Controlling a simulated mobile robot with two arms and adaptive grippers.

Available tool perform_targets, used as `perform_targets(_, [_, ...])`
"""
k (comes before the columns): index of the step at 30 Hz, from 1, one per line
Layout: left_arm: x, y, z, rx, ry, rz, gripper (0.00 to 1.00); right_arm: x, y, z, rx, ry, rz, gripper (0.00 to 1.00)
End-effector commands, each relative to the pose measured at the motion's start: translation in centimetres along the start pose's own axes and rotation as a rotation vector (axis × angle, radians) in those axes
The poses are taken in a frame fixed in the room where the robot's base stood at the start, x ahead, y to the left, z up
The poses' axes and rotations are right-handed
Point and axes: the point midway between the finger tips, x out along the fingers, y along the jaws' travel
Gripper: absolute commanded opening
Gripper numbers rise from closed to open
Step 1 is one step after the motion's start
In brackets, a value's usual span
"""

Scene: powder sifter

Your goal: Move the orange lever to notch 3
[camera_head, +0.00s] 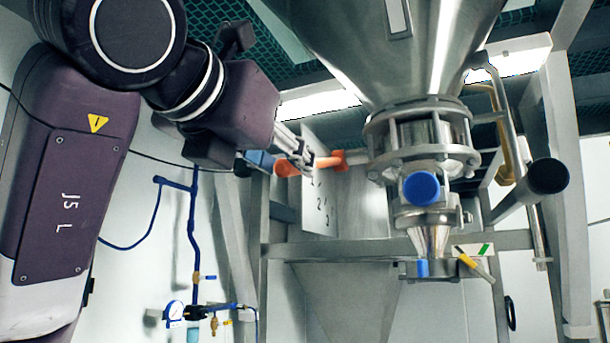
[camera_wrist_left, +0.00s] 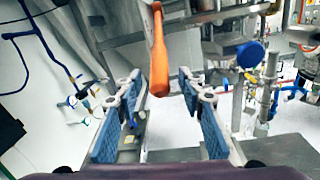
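The orange lever (camera_head: 331,162) extends from the valve below the steel hopper, across a white notch plate (camera_head: 316,215) marked 1, 2 and 3. The lever lies near the plate's top, around or above the mark 1; its exact notch is hard to tell. My left gripper (camera_head: 291,160) is at the lever's outer end and partly overlaps it. In the left wrist view, the left gripper's two blue-padded fingers (camera_wrist_left: 161,85) stand apart. My right gripper is not in view.
The steel hopper (camera_head: 398,45) hangs above, with a blue round cap (camera_head: 421,188) on the outlet below it. Frame posts (camera_head: 567,190) stand at the right. Blue hose and a gauge (camera_head: 174,310) are on the left wall.

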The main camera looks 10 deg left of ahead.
Motion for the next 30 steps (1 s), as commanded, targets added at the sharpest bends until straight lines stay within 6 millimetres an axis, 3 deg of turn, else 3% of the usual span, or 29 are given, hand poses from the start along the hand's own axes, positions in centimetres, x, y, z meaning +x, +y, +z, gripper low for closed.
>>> perform_targets(5, [3.0, 0.0, 0.4, -0.001, 0.001, -0.003, 0.36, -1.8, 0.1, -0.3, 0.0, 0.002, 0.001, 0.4])
perform_targets(13, [6.2, -0.1, 0.2, 0.0, 0.0, -0.003, 0.36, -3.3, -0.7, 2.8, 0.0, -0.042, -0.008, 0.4])
perform_targets(23, [6.6, -0.1, 0.1, 0.0, -0.003, -0.003, 0.36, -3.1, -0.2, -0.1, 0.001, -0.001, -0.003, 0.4])
perform_targets(30, [6.6, -0.1, 0.1, 0.0, -0.002, -0.003, 0.1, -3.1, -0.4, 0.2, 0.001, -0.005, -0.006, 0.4])
